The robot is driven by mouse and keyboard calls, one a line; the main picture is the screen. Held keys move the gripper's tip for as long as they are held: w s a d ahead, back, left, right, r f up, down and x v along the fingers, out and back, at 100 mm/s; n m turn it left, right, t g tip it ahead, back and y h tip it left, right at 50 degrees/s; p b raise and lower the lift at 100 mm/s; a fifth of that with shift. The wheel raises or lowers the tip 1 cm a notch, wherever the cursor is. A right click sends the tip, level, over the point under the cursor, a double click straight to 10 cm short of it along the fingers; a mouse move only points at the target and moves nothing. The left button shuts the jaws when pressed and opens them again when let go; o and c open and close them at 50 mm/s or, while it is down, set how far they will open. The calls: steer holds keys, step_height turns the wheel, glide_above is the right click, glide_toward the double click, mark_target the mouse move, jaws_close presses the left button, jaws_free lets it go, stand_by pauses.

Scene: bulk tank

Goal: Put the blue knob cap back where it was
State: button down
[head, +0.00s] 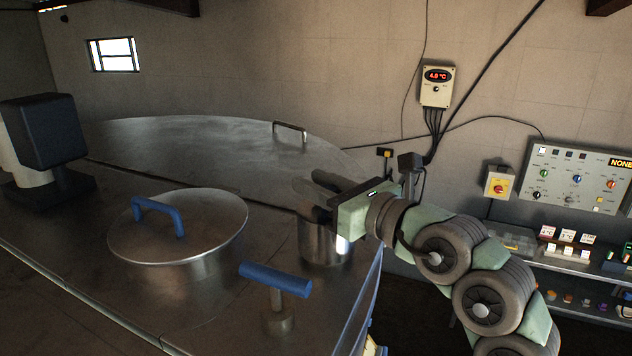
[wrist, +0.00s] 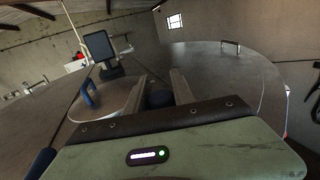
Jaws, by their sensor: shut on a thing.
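My gripper (head: 322,192) is at the end of the green arm, over the steel tank top, just above an upright steel cylinder (head: 325,243). In the wrist view its two fingers (wrist: 163,87) are either side of a dark bluish round thing (wrist: 160,99). It is shut on this thing, which is too dark to name surely as the blue knob cap. The control panel (head: 590,166) on the right wall, well away from my gripper, carries green, blue (head: 577,179) and red round parts, black knobs and a pale grey round fitting (head: 568,199).
A round lid with a blue handle (head: 160,212) and a blue T-handle (head: 275,279) stand on the tank. A dark boxy unit (head: 42,130) is at left. A yellow box with a red switch (head: 499,186) hangs beside the panel. Shelves (head: 580,262) below hold several small coloured items.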

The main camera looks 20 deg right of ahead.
steer(key=c, duration=1.1)
jaws_free()
steer(key=shift+f, duration=0.1)
steer(key=shift+r, duration=0.35)
steer(key=shift+r+p, duration=0.5)
steer(key=shift+p, duration=0.1)
steer(key=shift+f+b+v, duration=0.1)
steer(key=shift+b+v, duration=1)
steer(key=shift+v, duration=1.9)
steer(key=shift+f+b+v, duration=0.15)
steer(key=shift+b+v, duration=0.9)
steer(key=shift+v, duration=2)
